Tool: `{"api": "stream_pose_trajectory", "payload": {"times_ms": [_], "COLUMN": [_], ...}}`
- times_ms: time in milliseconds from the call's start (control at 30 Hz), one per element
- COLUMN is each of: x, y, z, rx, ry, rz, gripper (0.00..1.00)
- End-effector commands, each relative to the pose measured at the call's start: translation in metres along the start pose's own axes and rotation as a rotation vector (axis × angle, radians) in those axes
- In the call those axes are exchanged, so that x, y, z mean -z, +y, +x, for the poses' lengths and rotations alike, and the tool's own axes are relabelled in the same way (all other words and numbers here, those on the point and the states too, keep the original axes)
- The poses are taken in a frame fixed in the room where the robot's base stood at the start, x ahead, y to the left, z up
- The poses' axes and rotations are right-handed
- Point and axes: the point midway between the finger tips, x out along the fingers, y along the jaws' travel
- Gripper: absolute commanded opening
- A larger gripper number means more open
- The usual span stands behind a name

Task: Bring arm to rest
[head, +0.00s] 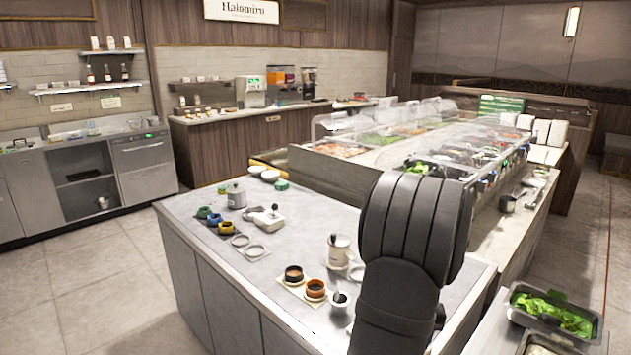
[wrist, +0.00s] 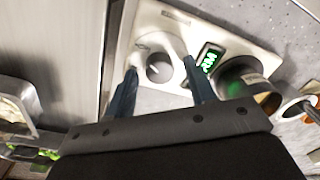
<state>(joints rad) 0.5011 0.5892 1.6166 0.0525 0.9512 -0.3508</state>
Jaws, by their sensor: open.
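My gripper (wrist: 162,78) shows in the wrist view with its two dark fingers apart and nothing between them. Behind the fingers is a white panel (wrist: 228,35) with a round opening and a small green-lit display (wrist: 209,58). In the head view my dark arm rises at the right of the grey counter (head: 200,222); its gripper is hidden there. Two dark-rimmed sauce cups (head: 294,274) (head: 316,290) stand near the counter's front.
A pitcher (head: 339,250) stands close left of my arm. A lidded pot (head: 236,197) is at the counter's left. Clear-covered food bins (head: 460,130) lie behind, and a tray of greens (head: 552,312) is at right. The wrist view shows a dark cup (wrist: 250,86) right of the fingers.

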Motion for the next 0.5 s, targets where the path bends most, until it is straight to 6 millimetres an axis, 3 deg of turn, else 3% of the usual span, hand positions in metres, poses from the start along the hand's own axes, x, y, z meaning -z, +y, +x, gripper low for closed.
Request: {"api": "stream_pose_trajectory", "payload": {"times_ms": [500], "x": [0.0006], "y": [-0.0013], "z": [0.0], "rx": [-0.001], "ry": [-0.019], "rz": [-0.431], "gripper": [0.5]}}
